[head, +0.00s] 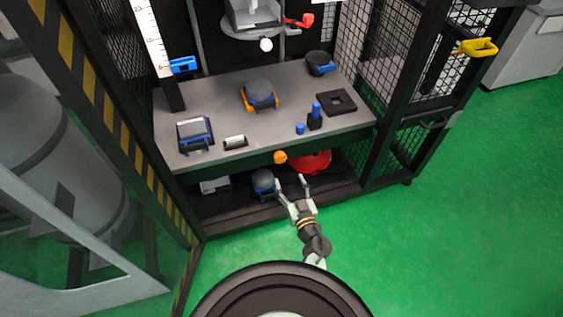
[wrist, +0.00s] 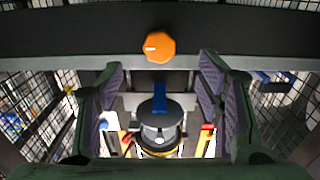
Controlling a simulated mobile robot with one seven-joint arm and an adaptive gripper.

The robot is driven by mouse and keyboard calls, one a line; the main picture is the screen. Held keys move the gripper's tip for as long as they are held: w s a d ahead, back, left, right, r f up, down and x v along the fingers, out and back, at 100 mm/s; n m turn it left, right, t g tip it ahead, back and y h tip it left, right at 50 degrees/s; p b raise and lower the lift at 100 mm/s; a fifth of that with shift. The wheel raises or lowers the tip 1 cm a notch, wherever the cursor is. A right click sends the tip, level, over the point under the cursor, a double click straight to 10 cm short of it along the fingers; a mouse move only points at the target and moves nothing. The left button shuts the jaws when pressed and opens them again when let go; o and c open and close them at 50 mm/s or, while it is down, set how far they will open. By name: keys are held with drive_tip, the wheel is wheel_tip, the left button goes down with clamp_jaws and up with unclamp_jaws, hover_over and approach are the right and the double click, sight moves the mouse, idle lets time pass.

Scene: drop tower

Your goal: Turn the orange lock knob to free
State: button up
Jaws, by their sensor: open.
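The orange lock knob (head: 280,157) sits on the front edge of the grey table, near the middle. In the wrist view the knob (wrist: 159,47) is faceted, with a short pale mark on its left side. My gripper (head: 292,184) is open and empty, in front of and below the knob in the head view. In the wrist view my gripper's two fingers (wrist: 161,88) stand wide apart, with the knob above and between them. The knob is not touched.
The table (head: 215,95) bears a grey dome in an orange-and-blue holder (head: 259,94), a blue-framed box (head: 195,133) and a black square block (head: 336,102). Below are a red object (head: 310,162) and a dark ball (head: 263,181). Mesh panels (head: 385,60) flank the right. Green floor (head: 450,210) is clear.

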sight(281, 161)
drive_tip(key=x, duration=0.9)
drive_tip(key=shift+b, duration=0.3)
drive_tip(key=shift+c, duration=0.4)
drive_tip(key=c, duration=1.1)
